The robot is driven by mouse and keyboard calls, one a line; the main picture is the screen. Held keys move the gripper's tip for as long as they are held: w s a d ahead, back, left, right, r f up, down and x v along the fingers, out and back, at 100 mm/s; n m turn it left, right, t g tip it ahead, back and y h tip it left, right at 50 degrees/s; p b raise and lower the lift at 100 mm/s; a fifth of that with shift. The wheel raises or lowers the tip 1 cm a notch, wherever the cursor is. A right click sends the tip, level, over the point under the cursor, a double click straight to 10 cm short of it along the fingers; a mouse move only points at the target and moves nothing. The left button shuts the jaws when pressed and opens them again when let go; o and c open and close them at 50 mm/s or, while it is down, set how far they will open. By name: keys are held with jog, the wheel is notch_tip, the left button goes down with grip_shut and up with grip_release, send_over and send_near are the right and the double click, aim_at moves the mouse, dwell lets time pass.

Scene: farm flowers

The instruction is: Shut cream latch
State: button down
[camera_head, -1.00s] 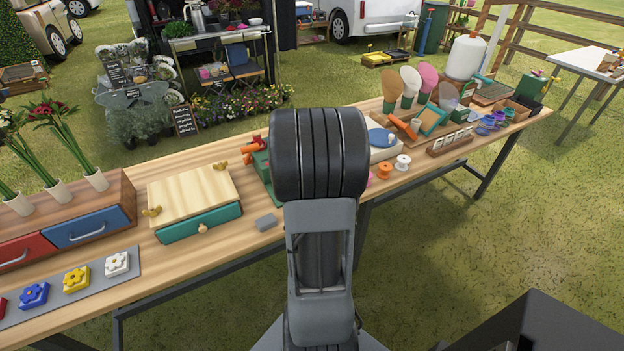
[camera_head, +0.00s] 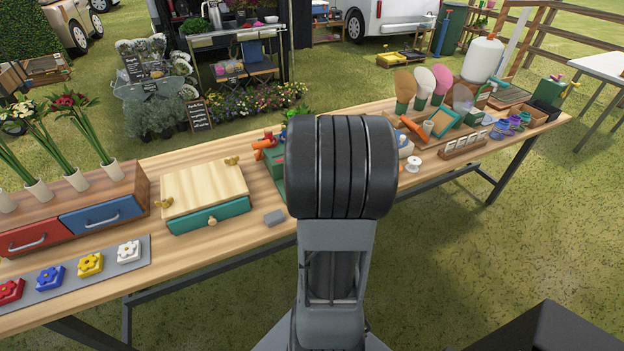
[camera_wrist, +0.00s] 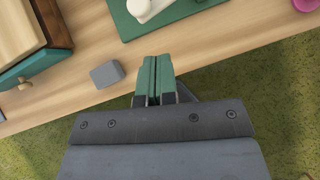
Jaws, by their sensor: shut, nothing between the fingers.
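A cream part (camera_wrist: 148,8) lies on a green board (camera_wrist: 178,12) at the top of the wrist view and is cut off by the frame edge. It may be the cream latch; whether it is open or shut cannot be told. In the head view my arm hides most of that green board. My gripper (camera_wrist: 154,60) shows green fingers pressed together with nothing between them. It is over the table's front edge, short of the board and apart from the cream part.
A grey block (camera_wrist: 107,74) lies on the wooden table left of my gripper. A wooden-lidded box with a teal drawer (camera_head: 208,219) stands further left. A white spool (camera_head: 413,164) is to the right. Bare tabletop lies between block and board.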

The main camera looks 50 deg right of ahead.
jog(key=p+v, duration=0.5)
jog(key=v, duration=0.4)
jog(key=shift+r, duration=0.25)
jog(key=shift+w+a, duration=0.1)
jog(key=shift+w, duration=0.05)
jog(key=a+r+m+g+y, duration=0.1)
jog(key=a+r+m, duration=0.4)
jog(key=a+m, duration=0.7)
jog(key=a+r+m+g+y, duration=0.1)
jog(key=a+r+m+y, duration=0.2)
jog(key=a+m, duration=1)
notch_tip(320, 180, up, 2)
jog(key=m, duration=0.4)
jog(key=shift+s+r+y, duration=0.2)
jog(key=shift+y, duration=0.1)
